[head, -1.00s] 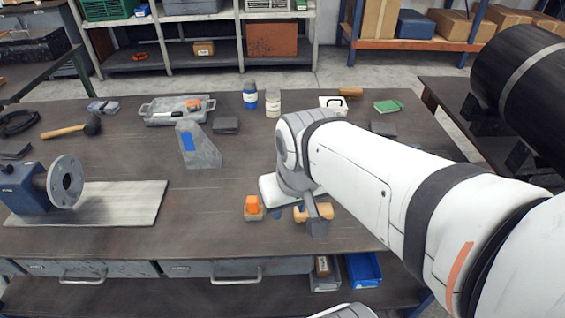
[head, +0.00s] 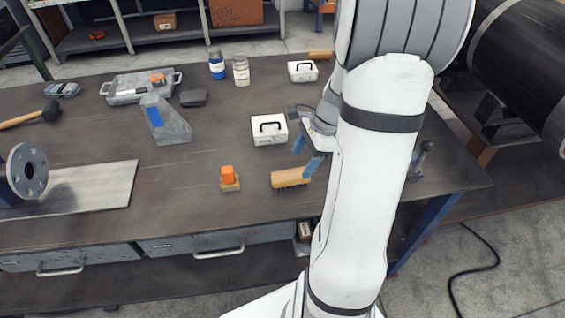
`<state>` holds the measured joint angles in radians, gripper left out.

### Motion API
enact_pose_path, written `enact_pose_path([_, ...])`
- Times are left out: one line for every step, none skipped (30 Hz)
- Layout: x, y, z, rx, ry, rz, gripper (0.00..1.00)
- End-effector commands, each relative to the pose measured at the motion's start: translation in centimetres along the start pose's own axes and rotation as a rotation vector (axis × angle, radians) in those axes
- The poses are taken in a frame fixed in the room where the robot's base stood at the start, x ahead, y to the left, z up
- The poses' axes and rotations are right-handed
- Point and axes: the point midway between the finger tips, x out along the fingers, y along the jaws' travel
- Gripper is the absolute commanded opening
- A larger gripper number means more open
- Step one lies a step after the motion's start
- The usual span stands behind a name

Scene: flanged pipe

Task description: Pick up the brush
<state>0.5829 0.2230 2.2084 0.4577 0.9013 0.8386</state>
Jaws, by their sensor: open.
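The brush (head: 291,178) is a tan wooden block with dark bristles on its underside. It lies on the workbench (head: 190,205) near the front edge, right of centre. My gripper (head: 306,156) is open and empty, with its two blue-grey fingers apart. In the picture, the fingers are just above the right end of the brush, and one fingertip appears close to it. I cannot tell whether they touch. My arm covers the area right of the brush.
A small wooden block with an orange top (head: 229,178) stands left of the brush. A white case with a black handle (head: 269,130) is behind it. A grey angled block (head: 166,120) and bottles (head: 241,71) stand farther back. The bench between the metal plate (head: 95,188) and orange-topped block is clear.

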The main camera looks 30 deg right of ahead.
Motion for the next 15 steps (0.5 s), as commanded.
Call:
enact_pose_path([0.3, -0.1, -0.5, 0.032, -0.008, -0.001, 0.65])
enact_pose_path([0.4, -0.2, -0.7, 0.046, -0.011, -0.001, 0.65])
enact_pose_path([0.8, -0.2, -0.8, 0.058, -0.015, 0.000, 0.65])
enact_pose_path([1.0, -0.2, -0.9, 0.063, -0.017, 0.000, 0.65])
enact_pose_path([1.3, -0.3, -0.9, 0.065, -0.017, 0.000, 0.65])
enact_pose_path([1.8, -0.3, -0.8, 0.065, -0.017, 0.000, 0.65])
enact_pose_path([2.1, -0.3, -0.8, 0.064, -0.018, 0.001, 0.65])
enact_pose_path([2.5, -0.3, -0.8, 0.063, -0.017, 0.002, 0.65])
enact_pose_path([2.9, -0.3, -0.7, 0.062, -0.016, 0.002, 0.65])
enact_pose_path([3.2, -0.3, -0.7, 0.062, -0.017, 0.001, 0.65])
enact_pose_path([3.5, -0.4, -0.6, 0.061, -0.017, 0.001, 0.65])
enact_pose_path([4.0, -0.5, -0.5, 0.061, -0.016, 0.001, 0.65])
enact_pose_path([4.4, -0.6, -0.4, 0.060, -0.016, 0.003, 0.65])
enact_pose_path([4.8, -0.7, -0.2, 0.059, -0.016, 0.003, 0.65])
enact_pose_path([5.5, -0.9, -0.1, 0.060, -0.016, 0.003, 0.65])
